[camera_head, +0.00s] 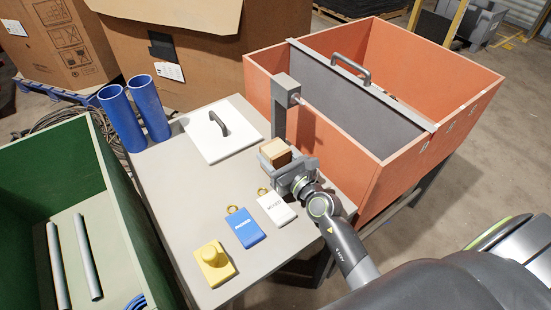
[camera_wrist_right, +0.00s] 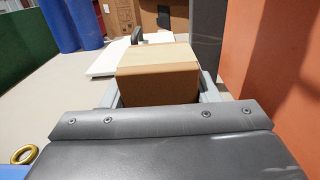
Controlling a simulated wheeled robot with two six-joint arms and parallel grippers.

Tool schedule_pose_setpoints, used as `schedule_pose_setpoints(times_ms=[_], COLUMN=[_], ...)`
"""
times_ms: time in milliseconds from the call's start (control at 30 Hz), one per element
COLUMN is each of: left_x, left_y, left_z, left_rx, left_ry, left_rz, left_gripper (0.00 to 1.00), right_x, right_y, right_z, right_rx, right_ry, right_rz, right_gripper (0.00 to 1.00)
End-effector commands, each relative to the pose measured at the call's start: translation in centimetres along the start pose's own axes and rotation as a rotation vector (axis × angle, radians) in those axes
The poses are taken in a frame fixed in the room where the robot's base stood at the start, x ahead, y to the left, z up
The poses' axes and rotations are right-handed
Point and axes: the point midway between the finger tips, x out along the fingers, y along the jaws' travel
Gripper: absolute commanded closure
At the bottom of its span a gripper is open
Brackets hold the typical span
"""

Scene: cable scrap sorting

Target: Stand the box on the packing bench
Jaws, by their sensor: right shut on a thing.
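A small brown cardboard box (camera_head: 275,152) is between the jaws of my right gripper (camera_head: 287,168), which is shut on it. In the right wrist view the box (camera_wrist_right: 158,74) sits straight between the two grey fingers, its top and near side showing. The box is over the grey bench top (camera_head: 175,195), near its right edge; its underside is hidden, so I cannot tell whether it touches the bench. My left gripper is not in view.
An orange bin (camera_head: 385,180) with a grey divider stands at right, beside a grey post (camera_head: 284,105). A white lidded panel (camera_head: 200,140), blue tubes (camera_head: 112,110), a yellow knobbed block (camera_head: 213,268), blue tag (camera_head: 243,228) and white tag (camera_head: 277,207) are on the bench. A green bin (camera_head: 112,190) is left.

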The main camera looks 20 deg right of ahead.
Motion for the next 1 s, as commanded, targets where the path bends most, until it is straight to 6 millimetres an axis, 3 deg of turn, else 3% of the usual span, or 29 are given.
schedule_pose_setpoints(times_ms=[533,567,700,1000], left_x=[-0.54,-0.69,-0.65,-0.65], left_y=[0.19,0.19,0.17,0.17], left_z=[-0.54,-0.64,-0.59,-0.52], left_rx=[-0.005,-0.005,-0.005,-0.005], left_ry=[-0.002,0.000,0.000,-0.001], left_rz=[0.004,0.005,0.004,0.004], left_gripper=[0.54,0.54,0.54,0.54], right_x=[0.00,-0.02,-0.02,-0.01], right_y=[0.00,0.00,0.00,0.00], right_z=[-0.40,-0.41,-0.40,-0.33], right_rx=[0.001,0.001,0.001,0.001], right_ry=[-0.002,0.000,0.000,0.000], right_rz=[0.000,0.000,0.000,0.000], right_gripper=[0.80,0.42,0.24,0.24])
